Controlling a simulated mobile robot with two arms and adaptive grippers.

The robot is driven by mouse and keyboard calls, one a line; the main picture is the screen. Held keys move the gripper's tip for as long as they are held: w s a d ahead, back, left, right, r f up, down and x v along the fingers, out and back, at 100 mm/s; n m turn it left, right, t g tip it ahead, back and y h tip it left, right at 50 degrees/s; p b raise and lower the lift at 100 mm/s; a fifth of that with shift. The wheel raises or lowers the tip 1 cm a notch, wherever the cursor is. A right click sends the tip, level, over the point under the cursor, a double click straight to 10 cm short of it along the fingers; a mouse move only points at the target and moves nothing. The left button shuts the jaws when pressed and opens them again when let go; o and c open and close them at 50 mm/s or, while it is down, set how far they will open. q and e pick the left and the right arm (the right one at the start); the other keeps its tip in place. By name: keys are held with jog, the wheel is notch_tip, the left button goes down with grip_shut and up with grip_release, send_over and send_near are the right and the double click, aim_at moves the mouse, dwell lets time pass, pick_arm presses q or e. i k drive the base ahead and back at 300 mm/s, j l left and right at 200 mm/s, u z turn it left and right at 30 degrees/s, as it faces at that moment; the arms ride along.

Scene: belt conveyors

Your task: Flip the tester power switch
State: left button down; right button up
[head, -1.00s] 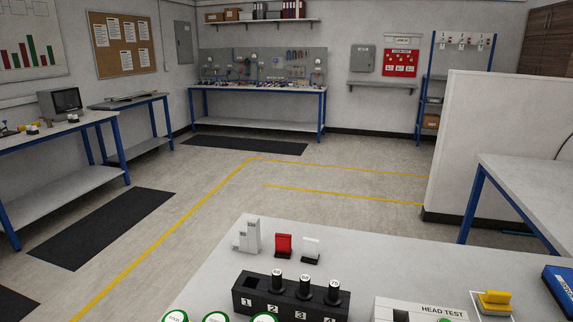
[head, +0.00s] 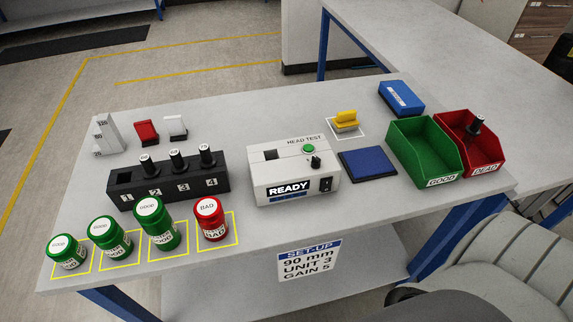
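The head tester (head: 293,172) is a white box in the middle of the bench, labelled HEAD TEST. Its front display (head: 289,188) reads READY. A black power rocker switch (head: 326,184) sits at the right of the front face; its position is too small to tell. A green button (head: 308,148) and a black knob (head: 315,162) are on top, beside a dark square opening (head: 270,155). Neither of my grippers is in view.
A numbered black rack (head: 168,184) holds several black cylinders. Green jars (head: 157,222) and a red BAD jar (head: 210,218) stand in front. Right of the tester are a blue pad (head: 367,164), green GOOD bin (head: 423,150) and red DEAD bin (head: 466,142). A grey chair (head: 515,265) stands front right.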

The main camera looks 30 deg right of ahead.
aim_at(326, 184)
jog(key=z, duration=1.3)
